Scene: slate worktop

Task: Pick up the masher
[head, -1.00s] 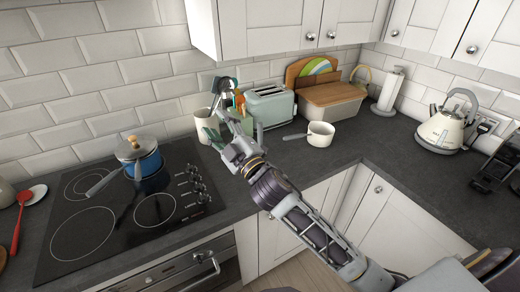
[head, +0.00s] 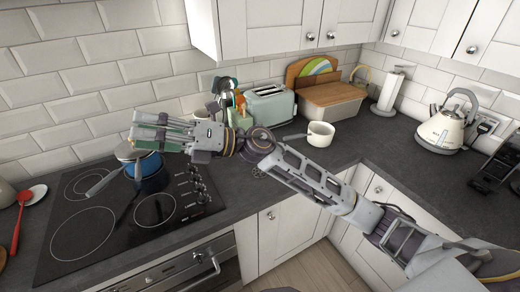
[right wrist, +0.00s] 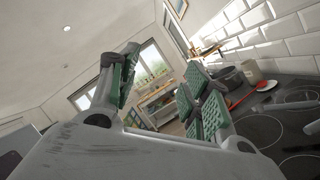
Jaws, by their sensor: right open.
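A group of upright utensils (head: 224,88) with grey and dark heads stands against the tiled wall, left of the toaster. The masher may be among them, but I cannot tell which one it is. The light crock (head: 201,113) below them is mostly hidden behind my right gripper and wrist. My right gripper (head: 147,132) is open and empty, pointing left above the back of the hob, in front of the pot in the picture. In the right wrist view its green-padded fingers (right wrist: 163,95) are spread apart with nothing between them. My left gripper is not in view.
A blue pot (head: 150,170) with a lid stands on the black hob (head: 110,240). A pale green toaster (head: 269,104), bread bin (head: 331,101), white saucepan (head: 320,135) and kettle (head: 446,125) stand rightward. A red spoon (head: 20,215) lies at left.

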